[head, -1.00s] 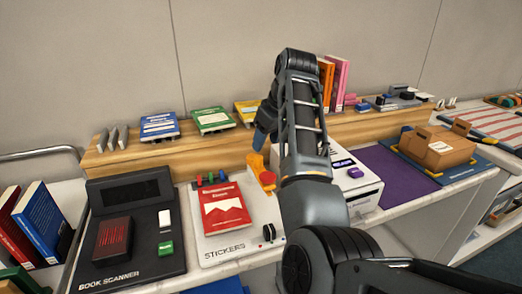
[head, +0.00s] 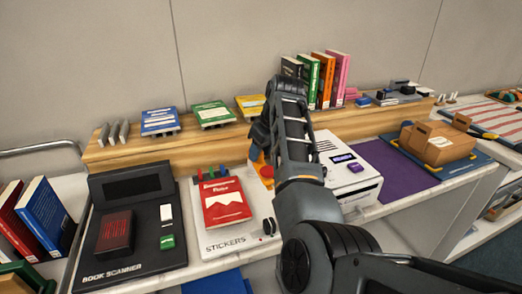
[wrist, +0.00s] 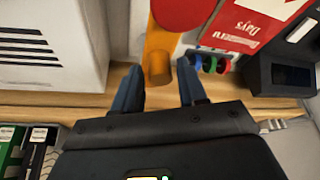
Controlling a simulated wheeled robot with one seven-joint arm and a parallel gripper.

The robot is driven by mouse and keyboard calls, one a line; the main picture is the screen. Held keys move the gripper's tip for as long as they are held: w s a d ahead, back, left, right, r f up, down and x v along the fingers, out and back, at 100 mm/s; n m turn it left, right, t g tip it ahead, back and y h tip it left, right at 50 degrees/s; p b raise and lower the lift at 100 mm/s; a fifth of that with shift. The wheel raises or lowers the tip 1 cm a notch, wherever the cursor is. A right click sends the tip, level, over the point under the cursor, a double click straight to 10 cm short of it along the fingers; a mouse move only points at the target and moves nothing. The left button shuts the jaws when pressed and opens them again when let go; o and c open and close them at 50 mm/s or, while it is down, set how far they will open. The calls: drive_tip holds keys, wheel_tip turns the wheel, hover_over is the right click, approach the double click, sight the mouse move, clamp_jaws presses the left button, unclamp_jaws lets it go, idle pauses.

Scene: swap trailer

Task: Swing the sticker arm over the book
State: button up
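The orange sticker arm (wrist: 158,55) with a red round part (wrist: 185,12) shows in the wrist view; in the head view only a bit of the orange arm (head: 262,169) shows, mostly behind my arm. My gripper (wrist: 160,83) is open. Its two blue fingers stand apart, with the rounded orange end between their tips in the picture; I cannot tell whether they touch it. The red book (head: 225,203) lies on the white sticker station (head: 208,240), left of the sticker arm. Part of the book (wrist: 245,28) also shows in the wrist view.
A black book scanner (head: 150,255) stands left of the station, and a white machine (head: 365,185) stands close on its right. A wooden shelf (head: 170,153) with books runs behind. Red, blue and green pegs (wrist: 208,62) sit near the gripper.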

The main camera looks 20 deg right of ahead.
clamp_jaws()
